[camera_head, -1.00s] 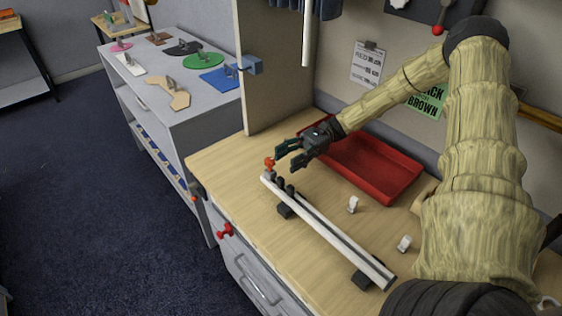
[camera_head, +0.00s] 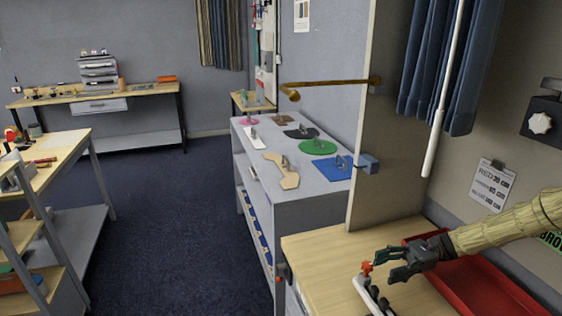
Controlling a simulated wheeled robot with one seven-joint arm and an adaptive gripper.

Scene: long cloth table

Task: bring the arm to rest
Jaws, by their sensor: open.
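My gripper (camera_head: 392,265) is at the lower right of the head view, at the end of my pale, wood-patterned arm. Its dark fingers are spread apart with nothing between them. It is above the light wooden bench top (camera_head: 325,262), close to a small red knob (camera_head: 367,268) at the end of a white rail (camera_head: 364,290). I cannot tell whether the fingers touch the knob. Most of the arm and rail lie outside the picture.
A red tray (camera_head: 480,285) lies on the bench behind and right of my gripper. An upright panel (camera_head: 388,130) stands at the bench's left end. Beyond it is a grey shelf unit (camera_head: 305,192) with flat coloured pieces. Open dark carpet (camera_head: 170,230) lies left.

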